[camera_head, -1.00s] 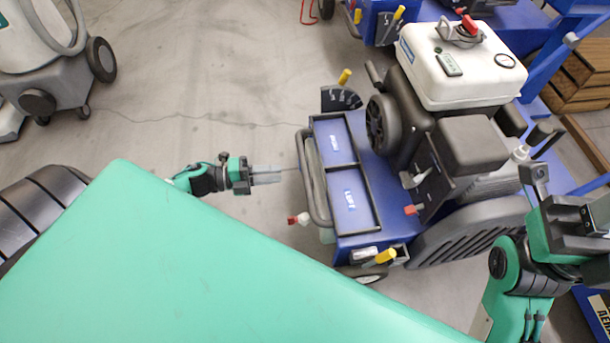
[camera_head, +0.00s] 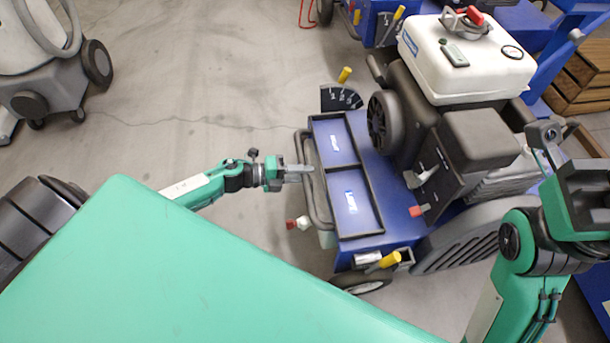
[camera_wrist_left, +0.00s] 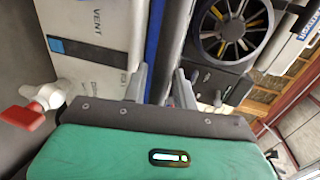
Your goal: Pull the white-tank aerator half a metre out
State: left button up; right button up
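The white-tank aerator stands right of centre in the head view, with a white tank (camera_head: 468,62), dark engine and blue deck (camera_head: 378,150). A dark handle bar (camera_head: 309,190) runs along its left end. My left gripper (camera_head: 306,172) is at this bar, with its fingers reaching over it. In the left wrist view its two grey fingers (camera_wrist_left: 161,88) are apart, with a dark bar (camera_wrist_left: 172,45) between and beyond them. A gap shows, and contact is unclear. My right arm is at the right edge, its gripper (camera_head: 545,142) beside the aerator; its fingers are unclear.
A grey wheeled machine (camera_head: 55,88) stands at upper left. Another blue machine (camera_head: 385,25) is close behind the aerator, and wooden crates (camera_head: 580,75) are at right. A red-handled white valve (camera_head: 298,223) sticks out below the bar. The concrete floor (camera_head: 200,120) left of the aerator is clear.

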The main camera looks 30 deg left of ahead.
pick_arm(q)
jog(key=shift+w+d+f, duration=0.1)
jog(key=shift+w+d, duration=0.2)
jog(key=shift+d, duration=0.1)
